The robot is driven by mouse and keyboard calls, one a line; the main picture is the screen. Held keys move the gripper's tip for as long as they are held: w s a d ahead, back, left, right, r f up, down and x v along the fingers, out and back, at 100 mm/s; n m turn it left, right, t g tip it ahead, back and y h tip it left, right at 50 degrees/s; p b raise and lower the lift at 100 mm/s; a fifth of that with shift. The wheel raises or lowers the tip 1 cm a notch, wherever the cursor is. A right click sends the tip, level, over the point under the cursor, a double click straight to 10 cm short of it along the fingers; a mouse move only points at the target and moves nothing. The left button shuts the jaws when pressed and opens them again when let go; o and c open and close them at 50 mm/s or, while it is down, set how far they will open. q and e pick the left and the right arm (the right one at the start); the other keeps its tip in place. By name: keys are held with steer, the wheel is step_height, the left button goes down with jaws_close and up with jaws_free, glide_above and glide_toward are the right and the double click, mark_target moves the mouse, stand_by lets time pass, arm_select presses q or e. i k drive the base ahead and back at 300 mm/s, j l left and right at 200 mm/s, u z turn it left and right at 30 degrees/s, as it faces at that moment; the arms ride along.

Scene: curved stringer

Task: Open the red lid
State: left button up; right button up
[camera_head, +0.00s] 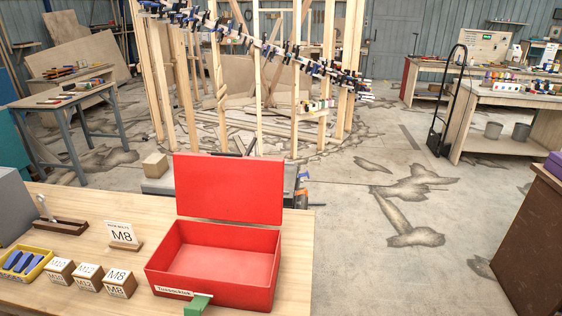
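The red lid (230,188) stands raised, about upright, at the back edge of the red box (212,292) on the wooden table. The box is open at the top and its inside looks empty. A green piece (198,304) sits at the front of the box beside a small label (174,292). Neither my left nor my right gripper can be made out in this view.
Left of the box on the table (50,298) are several small M8 and M12 blocks (119,283), an M8 sign (122,233), a yellow tray (24,262) and a brown holder (61,226). A brown cabinet (528,240) stands at right; floor between is clear.

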mark_target(220, 185)
steer(key=i+l+u, duration=0.1)
steer(key=l+u, duration=0.2)
steer(key=l, duration=0.6)
steer(key=l+u, duration=0.35)
steer(key=l, duration=0.5)
steer(key=i+l+u, duration=0.15)
steer(key=l, duration=0.15)
steer(key=i+l+u, duration=0.15)
steer(key=l, duration=0.2)
steer(key=i+l+u, duration=0.15)
steer(key=l, duration=0.15)
steer(key=l+u, duration=0.15)
steer(key=l, duration=0.2)
steer(key=i+l+u, duration=0.15)
steer(key=i+l, duration=0.15)
steer(key=i+l+u, duration=0.15)
steer(key=i+l, duration=0.15)
steer(key=l, duration=0.25)
steer(key=i+l+u, duration=0.15)
steer(key=i+l, duration=0.15)
steer(key=l, duration=0.2)
steer(key=j, duration=0.2)
steer(key=i, duration=0.05)
